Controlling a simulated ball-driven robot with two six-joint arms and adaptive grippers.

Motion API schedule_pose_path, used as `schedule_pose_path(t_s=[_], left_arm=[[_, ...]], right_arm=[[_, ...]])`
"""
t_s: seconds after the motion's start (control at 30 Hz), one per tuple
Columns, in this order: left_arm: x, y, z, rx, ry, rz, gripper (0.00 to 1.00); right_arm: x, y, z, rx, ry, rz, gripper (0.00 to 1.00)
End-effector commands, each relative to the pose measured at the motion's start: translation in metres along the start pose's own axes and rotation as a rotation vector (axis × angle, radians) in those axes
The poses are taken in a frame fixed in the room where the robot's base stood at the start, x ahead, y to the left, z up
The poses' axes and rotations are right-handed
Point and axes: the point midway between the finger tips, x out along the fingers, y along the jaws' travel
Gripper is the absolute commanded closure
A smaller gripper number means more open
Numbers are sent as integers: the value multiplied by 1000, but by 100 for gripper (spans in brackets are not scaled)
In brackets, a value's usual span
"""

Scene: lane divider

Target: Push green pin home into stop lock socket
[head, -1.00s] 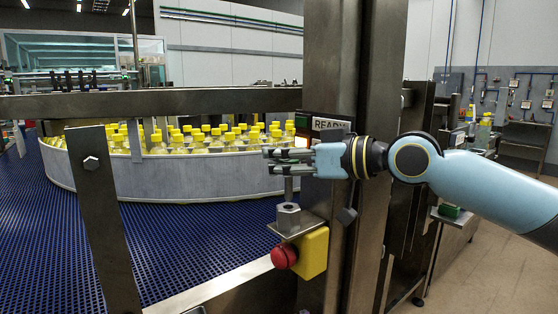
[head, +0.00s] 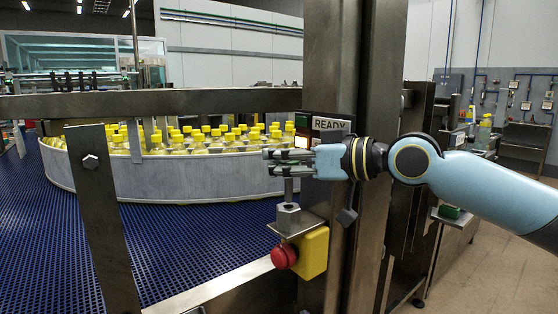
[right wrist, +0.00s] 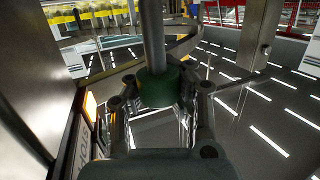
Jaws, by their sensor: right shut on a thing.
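My right gripper (head: 279,163) is shut on the green pin. In the right wrist view the pin's green collar (right wrist: 158,86) sits between the two fingers, with its grey shaft running up the picture. In the head view the pin's shaft (head: 289,187) hangs upright below the fingers, over the stop lock socket (head: 288,214). Its lower end meets the socket's top; how deep it sits I cannot tell. The green part is mostly hidden by the fingers in the head view. My left gripper is not in view.
The socket stands on a metal bracket, above a yellow box (head: 314,254) with a red button (head: 284,257). Yellow-capped bottles (head: 215,140) stand behind a curved rail.

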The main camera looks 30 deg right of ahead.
Motion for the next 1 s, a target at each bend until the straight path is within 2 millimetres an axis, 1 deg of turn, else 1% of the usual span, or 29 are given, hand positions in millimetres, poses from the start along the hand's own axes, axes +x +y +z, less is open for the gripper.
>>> schedule_pose_path(t_s=[1.0], left_arm=[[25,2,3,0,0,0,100]], right_arm=[[4,1,27,1,0,0,100]])
